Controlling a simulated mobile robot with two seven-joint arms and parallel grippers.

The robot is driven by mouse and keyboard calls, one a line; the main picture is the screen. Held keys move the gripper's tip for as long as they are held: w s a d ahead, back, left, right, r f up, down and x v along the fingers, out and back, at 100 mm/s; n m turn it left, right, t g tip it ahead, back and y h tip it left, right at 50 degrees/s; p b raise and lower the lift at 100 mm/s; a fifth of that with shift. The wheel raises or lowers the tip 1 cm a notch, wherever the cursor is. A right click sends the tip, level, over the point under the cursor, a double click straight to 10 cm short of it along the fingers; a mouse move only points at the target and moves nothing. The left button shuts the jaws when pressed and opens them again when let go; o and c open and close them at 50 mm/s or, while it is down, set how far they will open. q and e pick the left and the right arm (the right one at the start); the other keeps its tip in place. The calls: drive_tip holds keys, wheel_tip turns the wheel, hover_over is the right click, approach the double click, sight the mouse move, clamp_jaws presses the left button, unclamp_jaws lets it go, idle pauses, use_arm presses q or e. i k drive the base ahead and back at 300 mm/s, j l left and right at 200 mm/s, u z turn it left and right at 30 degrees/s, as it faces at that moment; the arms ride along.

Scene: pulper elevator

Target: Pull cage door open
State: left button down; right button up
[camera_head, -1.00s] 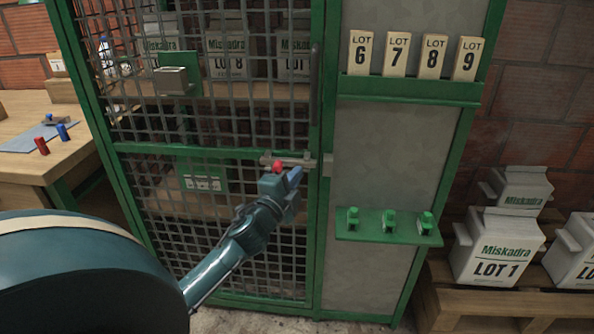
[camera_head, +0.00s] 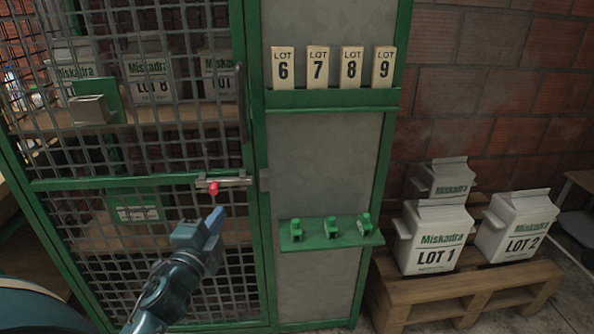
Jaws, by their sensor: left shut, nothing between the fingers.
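The cage door (camera_head: 150,190) is a green frame with grey wire mesh at the left of the head view, and it stands closed. A metal slide bolt with a red knob (camera_head: 213,188) sits on its middle rail, near the door's right edge. A dark vertical handle (camera_head: 242,105) is above the bolt on the same edge. My left gripper (camera_head: 214,220) is shut and empty, a little below the red knob and apart from it in the picture. Its dark teal arm comes from the lower left and hides part of the lower mesh. My right gripper is not in view.
A grey panel (camera_head: 318,200) right of the door carries a rack of LOT cards (camera_head: 332,68) and a green shelf (camera_head: 330,236) with several green pieces. White sacks (camera_head: 432,238) stand on a wooden pallet (camera_head: 455,290) at the right. Sacks also show behind the mesh.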

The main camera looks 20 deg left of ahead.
sight(98, 103)
drive_tip(key=k+l, duration=0.15)
drive_tip(key=k, duration=0.35)
drive_tip(key=k+l, duration=0.2)
drive_tip(key=k, duration=0.25)
